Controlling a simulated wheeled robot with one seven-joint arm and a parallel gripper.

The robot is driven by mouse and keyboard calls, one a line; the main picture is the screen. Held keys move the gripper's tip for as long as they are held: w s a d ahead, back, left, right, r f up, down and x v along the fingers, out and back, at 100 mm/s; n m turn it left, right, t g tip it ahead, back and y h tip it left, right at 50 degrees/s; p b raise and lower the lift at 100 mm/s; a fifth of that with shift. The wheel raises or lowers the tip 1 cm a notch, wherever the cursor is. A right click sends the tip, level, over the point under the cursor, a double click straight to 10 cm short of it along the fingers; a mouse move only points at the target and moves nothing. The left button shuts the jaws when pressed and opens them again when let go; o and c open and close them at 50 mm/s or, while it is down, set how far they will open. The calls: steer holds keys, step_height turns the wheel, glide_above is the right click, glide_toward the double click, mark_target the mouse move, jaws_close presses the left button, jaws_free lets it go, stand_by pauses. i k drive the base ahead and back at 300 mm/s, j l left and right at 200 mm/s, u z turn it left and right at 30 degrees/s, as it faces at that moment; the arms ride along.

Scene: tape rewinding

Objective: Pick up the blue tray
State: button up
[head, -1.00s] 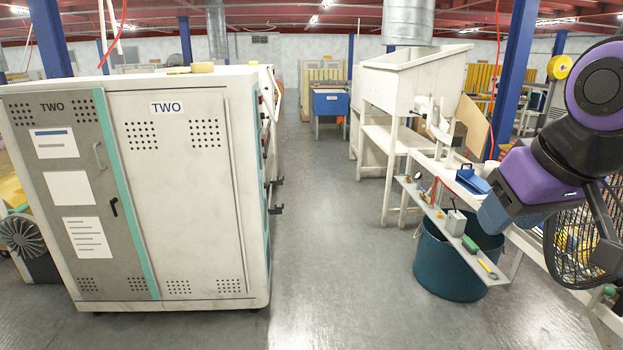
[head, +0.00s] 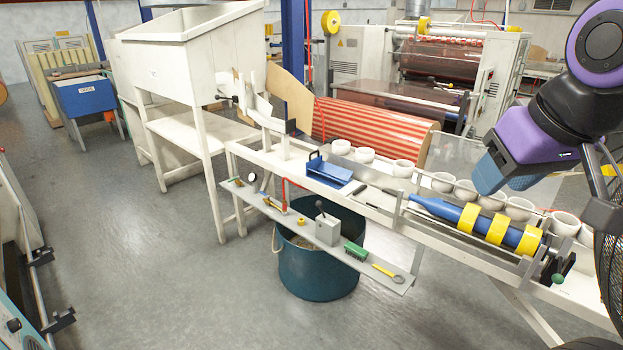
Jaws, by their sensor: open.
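The blue tray (head: 329,172) sits on the white bench, left of the middle of its length. It is a shallow blue pan with a dark upright handle at its left end. My gripper (head: 608,215) shows only in part, as dark ribbed pieces cut off by the right edge of the head view, below my purple arm. It is open and far to the right of the tray, apart from it. Nothing shows between its visible part. Its fingertips are not clearly seen.
Several white cups (head: 442,182) line the bench's back side. A blue roller with yellow bands (head: 468,216) lies on the right. A lower shelf (head: 272,208) with tools runs along the front, above a dark teal bucket (head: 317,270). Open floor (head: 170,270) lies to the left.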

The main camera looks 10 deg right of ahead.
mark_target(336, 177)
steer(key=i+j+z, duration=0.25)
steer(key=j, duration=0.2)
steer(key=i+j+z, duration=0.4)
steer(key=i+j, duration=1.8)
steer(key=k+j, duration=0.05)
steer(key=j, duration=0.05)
